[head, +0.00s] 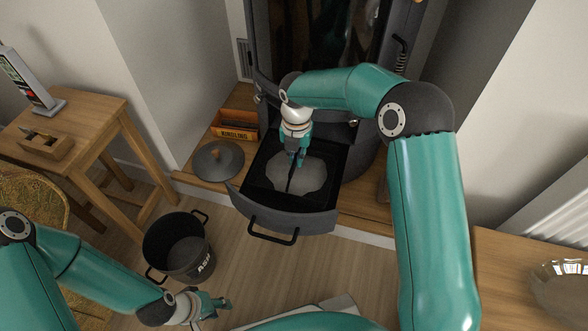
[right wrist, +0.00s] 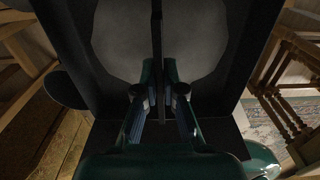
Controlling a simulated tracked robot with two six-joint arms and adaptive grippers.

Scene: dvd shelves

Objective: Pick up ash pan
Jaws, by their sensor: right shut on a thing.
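The ash pan (head: 262,162) is a dark, square-cornered pan holding a patch of pale grey ash (head: 312,178). It sits within the pulled-out drawer (head: 270,214) of the stove. My right gripper (head: 296,160) reaches straight down over its middle. In the right wrist view, the gripper's fingers (right wrist: 158,88) are shut on the pan's thin dark handle bar (right wrist: 157,35), with ash on both sides of it. My left gripper (head: 213,304) is low in the head view, over the floor and apart from the pan. Its finger opening is unclear.
A black bucket marked ASH (head: 178,246) stands on the floor left of the drawer. A round grey lid (head: 217,162) and a kindling box (head: 237,124) lie on the wooden hearth. A wooden table (head: 92,115) is at left. A glass dish (head: 562,290) is at right.

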